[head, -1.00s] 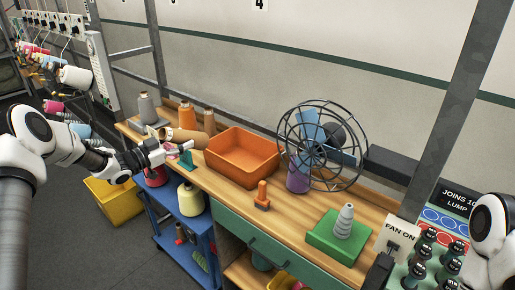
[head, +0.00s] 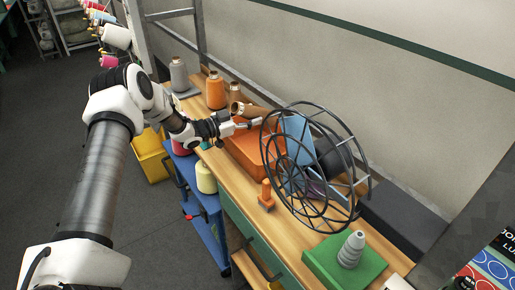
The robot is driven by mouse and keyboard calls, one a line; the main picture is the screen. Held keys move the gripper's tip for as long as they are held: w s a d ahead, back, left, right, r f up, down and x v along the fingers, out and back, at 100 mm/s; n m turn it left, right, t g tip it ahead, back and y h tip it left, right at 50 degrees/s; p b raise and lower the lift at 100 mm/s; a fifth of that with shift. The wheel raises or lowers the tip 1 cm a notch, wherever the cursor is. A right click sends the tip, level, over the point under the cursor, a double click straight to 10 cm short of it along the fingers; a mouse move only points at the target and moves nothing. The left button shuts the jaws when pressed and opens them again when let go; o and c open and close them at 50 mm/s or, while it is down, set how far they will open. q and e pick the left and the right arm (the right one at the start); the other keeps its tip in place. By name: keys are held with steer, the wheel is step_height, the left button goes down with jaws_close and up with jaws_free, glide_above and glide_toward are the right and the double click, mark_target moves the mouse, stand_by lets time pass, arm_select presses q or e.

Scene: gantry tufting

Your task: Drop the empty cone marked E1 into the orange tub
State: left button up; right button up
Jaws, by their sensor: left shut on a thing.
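My left gripper (head: 256,123) reaches in from the left, over the orange tub (head: 243,157), near the fan's wire rim. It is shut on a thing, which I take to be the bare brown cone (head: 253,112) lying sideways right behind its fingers. The exact grip is hard to see, and the E1 mark is too small to read. The tub stands on the wooden bench, its left part partly behind the gripper and its right part behind the fan cage. My right gripper is not in view.
A wire-caged fan (head: 318,165) stands close to the tub's right side. An orange cone (head: 215,92) and a grey cone (head: 180,75) stand at the back left.

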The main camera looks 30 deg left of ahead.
arm_select(q)
steer(key=shift+w+f, duration=0.35)
steer(key=shift+f, duration=0.05)
steer(key=shift+d+r, duration=0.1)
steer(key=shift+d, duration=0.05)
steer(key=shift+s+d+r, duration=0.15)
steer(key=shift+s+r, duration=0.1)
steer(key=o, duration=1.4)
steer(key=shift+s+d+r, duration=0.1)
steer(key=shift+s+r, duration=0.2)
steer(key=shift+s, duration=0.15)
steer(key=shift+w+f, duration=0.35)
steer(key=shift+w, duration=0.05)
steer(key=v, duration=1.2)
steer(key=shift+s, duration=0.1)
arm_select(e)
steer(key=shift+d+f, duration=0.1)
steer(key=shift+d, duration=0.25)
